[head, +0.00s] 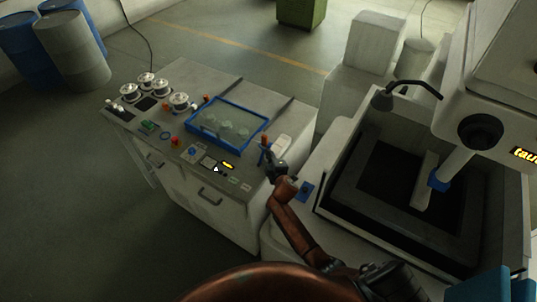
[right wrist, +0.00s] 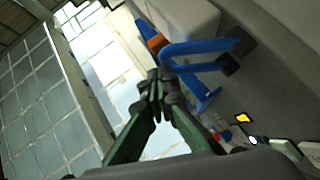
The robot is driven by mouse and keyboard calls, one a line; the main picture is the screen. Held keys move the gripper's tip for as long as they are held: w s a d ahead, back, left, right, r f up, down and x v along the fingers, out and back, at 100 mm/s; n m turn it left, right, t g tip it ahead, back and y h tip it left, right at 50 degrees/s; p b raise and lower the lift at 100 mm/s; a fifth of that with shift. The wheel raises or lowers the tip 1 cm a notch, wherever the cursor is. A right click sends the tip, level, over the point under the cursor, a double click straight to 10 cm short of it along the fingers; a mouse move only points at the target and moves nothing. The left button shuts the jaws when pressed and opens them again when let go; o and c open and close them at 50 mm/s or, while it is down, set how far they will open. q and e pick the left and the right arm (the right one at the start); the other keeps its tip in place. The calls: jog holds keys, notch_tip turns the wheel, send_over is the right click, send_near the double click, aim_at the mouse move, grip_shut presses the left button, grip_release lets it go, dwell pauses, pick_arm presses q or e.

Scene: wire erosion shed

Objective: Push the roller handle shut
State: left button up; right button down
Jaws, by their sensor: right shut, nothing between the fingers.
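A small upright orange piece (head: 264,143) stands at the right end of the blue-framed tray (head: 215,142); it may be the roller handle, but I cannot tell for sure. In the right wrist view an orange piece (right wrist: 156,42) sits by blue bars (right wrist: 200,48), just beyond my fingertips. My right gripper (head: 269,154) is shut and empty close to the orange piece in the head view. It also shows shut in the right wrist view (right wrist: 157,86). I cannot tell whether it touches anything. My left gripper is not in view.
The grey cabinet (head: 222,198) carries spools (head: 147,80), a blue knob (head: 192,151) and a red button (head: 175,141). A white block (head: 282,145) lies right of the tray. The machine's dark basin (head: 345,185) borders my right arm.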

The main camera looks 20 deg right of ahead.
jog(key=s+a+r+p, duration=0.2)
jog(key=s+r, duration=0.5)
jog(key=s, duration=0.3)
jog(key=shift+s+a+r+p, duration=0.2)
jog(key=shift+a+r+p, duration=0.1)
jog(key=shift+a+p, duration=0.1)
